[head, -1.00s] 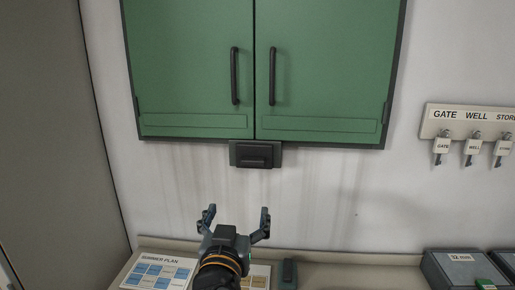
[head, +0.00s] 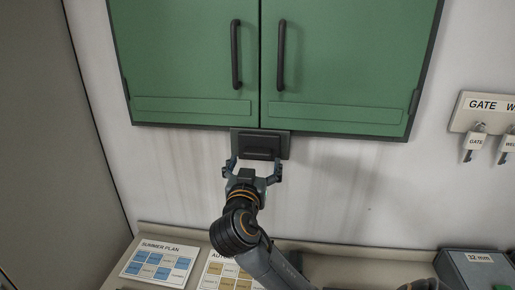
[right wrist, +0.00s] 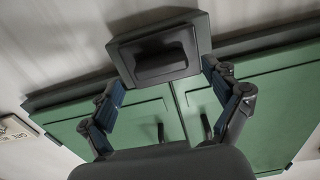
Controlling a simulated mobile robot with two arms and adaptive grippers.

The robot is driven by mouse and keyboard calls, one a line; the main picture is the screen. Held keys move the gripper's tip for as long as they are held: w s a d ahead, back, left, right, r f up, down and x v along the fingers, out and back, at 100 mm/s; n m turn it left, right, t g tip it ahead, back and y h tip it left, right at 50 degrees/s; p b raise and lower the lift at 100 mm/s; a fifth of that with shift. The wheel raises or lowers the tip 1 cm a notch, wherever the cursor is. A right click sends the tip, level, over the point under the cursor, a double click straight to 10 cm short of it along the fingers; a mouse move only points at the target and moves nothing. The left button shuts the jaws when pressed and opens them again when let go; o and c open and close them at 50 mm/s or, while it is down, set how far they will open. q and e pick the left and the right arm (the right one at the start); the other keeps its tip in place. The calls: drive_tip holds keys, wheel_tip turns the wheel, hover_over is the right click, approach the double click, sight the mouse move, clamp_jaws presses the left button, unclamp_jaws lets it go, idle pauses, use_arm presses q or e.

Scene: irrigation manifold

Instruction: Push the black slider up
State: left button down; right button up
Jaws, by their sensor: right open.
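The black slider (head: 259,146) sits on a dark plate at the lower edge of the green double-door cabinet (head: 190,60). It also shows in the right wrist view (right wrist: 160,62), with its raised block facing the camera. My right gripper (head: 254,167) is open, just below the slider, with its fingers spread toward the plate's lower left and right. In the right wrist view the two fingers (right wrist: 165,95) stand apart with nothing between them. I cannot tell whether either finger touches the plate. My left gripper is not in view.
A key rack (head: 485,113) with hanging keys is on the wall at right. Below, a shelf holds a summer plan card (head: 158,264), a second card (head: 222,275) and a grey 32 mm box (head: 475,268). The wall beside the slider is bare.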

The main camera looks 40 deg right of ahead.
sight(257, 156)
drive_tip(key=x, duration=0.2)
drive_tip(key=shift+w+d+r+p, duration=0.15)
drive_tip(key=shift+w+d+p, duration=0.1)
drive_tip(key=shift+d+p, duration=0.1)
drive_tip(key=shift+w+d, duration=0.2)
drive_tip(key=shift+d, duration=0.05)
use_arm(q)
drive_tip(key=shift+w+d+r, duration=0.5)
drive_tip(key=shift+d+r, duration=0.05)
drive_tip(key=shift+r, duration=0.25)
use_arm(e)
drive_tip(key=shift+w+d, duration=0.25)
drive_tip(key=shift+d, duration=0.05)
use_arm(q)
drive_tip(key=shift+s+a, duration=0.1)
use_arm(e)
drive_tip(key=shift+c, duration=0.2)
